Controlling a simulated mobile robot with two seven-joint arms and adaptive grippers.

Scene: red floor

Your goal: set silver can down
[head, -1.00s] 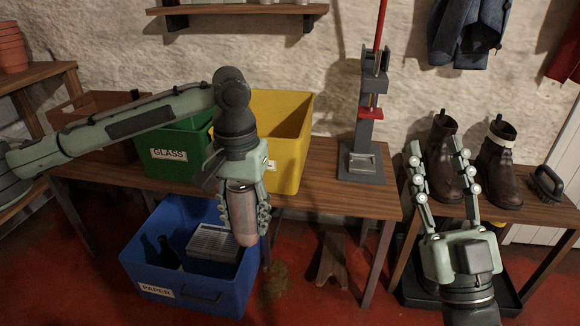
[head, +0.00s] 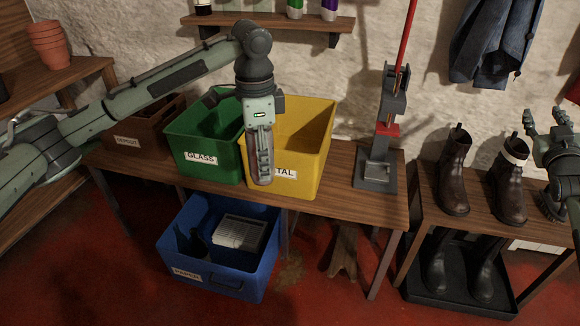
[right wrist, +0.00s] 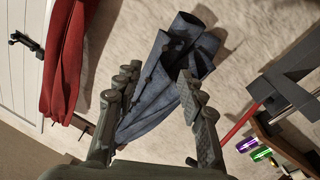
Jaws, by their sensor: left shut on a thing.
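My left gripper (head: 263,165) points down in front of the green bin labelled GLASS (head: 185,148) and the yellow bin (head: 313,170), whose label is partly covered and reads "TAL". It is shut on the silver can (head: 263,182), which is mostly hidden behind the fingers; only its lower edge shows. My right gripper (head: 545,115) is at the right edge of the head view, above the boots. In the right wrist view its fingers (right wrist: 155,95) are spread apart with nothing between them.
A blue bin labelled PAPER (head: 180,258) stands below the table and holds dark bottles and a grey slatted thing. A brown DEPOSIT crate (head: 125,141) is left of the green bin. A can crusher (head: 380,150) stands on the table (head: 340,185), with bare tabletop beside it.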

